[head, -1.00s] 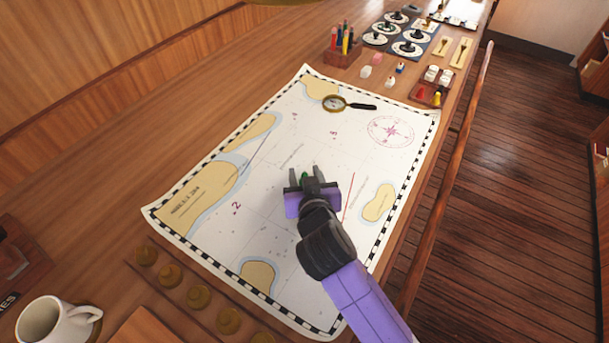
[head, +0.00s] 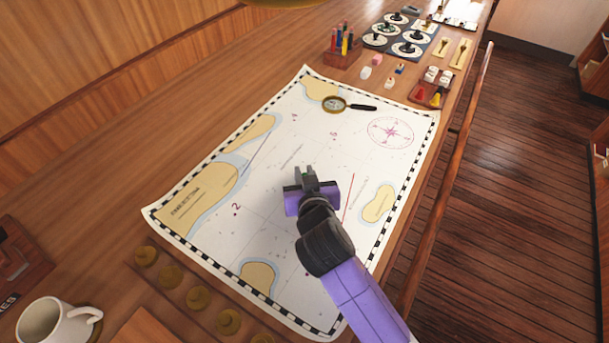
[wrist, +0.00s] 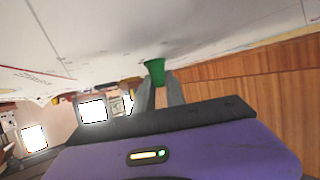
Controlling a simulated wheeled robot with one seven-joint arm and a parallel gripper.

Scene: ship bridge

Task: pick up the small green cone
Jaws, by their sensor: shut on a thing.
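The small green cone (wrist: 154,71) is between the fingertips of my gripper in the wrist view, its wide end toward the top of the picture. My gripper (head: 305,172) is shut on it over the middle of the chart in the head view. Only a trace of green shows there between the fingers, which hide most of the cone. I cannot tell whether the cone still touches the chart (head: 270,190).
A magnifying glass (head: 335,104) lies on the chart's far part. A pencil holder (head: 342,57), small blocks and a tray with red and yellow cones (head: 436,99) stand beyond. A white mug (head: 50,322) stands at the near left. The chart around my gripper is clear.

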